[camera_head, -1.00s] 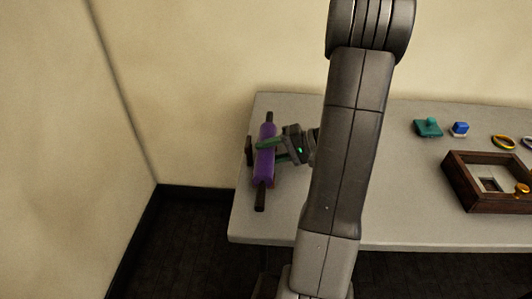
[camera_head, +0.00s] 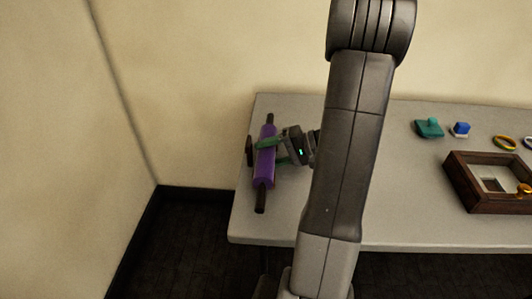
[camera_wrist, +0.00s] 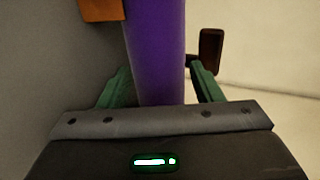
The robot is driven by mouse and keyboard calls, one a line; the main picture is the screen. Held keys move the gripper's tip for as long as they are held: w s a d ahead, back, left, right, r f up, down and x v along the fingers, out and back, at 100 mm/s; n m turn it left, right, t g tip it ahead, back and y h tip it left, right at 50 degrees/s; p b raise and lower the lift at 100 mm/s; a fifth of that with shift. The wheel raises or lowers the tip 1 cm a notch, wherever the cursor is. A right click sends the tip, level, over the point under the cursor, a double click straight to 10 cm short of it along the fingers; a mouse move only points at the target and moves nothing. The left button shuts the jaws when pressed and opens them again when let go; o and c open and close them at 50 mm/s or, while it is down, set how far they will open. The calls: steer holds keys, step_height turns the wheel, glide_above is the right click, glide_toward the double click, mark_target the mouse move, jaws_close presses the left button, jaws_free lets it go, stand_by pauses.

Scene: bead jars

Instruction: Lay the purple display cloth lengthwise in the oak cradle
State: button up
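A purple roll (camera_head: 265,165), which looks like the display cloth, lies at the left end of the table. Dark brown ends show beyond both of its ends; I cannot tell whether they belong to a rod or to the oak cradle. A dark brown block (camera_head: 249,151) stands just left of the roll. It seems to be the brown piece (camera_wrist: 210,50) beside the roll in the wrist view. My gripper (camera_head: 274,151) reaches from the right, with green fingers on either side of the roll. The purple roll (camera_wrist: 157,55) runs between them; firm contact is unclear.
The grey table (camera_head: 390,225) has a dark wooden frame (camera_head: 458,185) at the right, with a gold object (camera_head: 524,190) at its edge. Behind it are a teal piece (camera_head: 429,128), a blue piece (camera_head: 461,129) and a yellow ring (camera_head: 504,142). My arm hides the table's middle.

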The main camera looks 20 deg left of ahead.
steer(key=shift+o, duration=0.5)
steer(key=shift+f, duration=0.1)
steer(key=v, duration=1.4)
steer(key=shift+r, duration=0.2)
steer(key=shift+s+a, duration=0.15)
steer(key=shift+a, duration=0.1)
steer(key=x, duration=1.2)
steer(key=shift+a+f, duration=0.1)
steer(key=shift+f, duration=0.15)
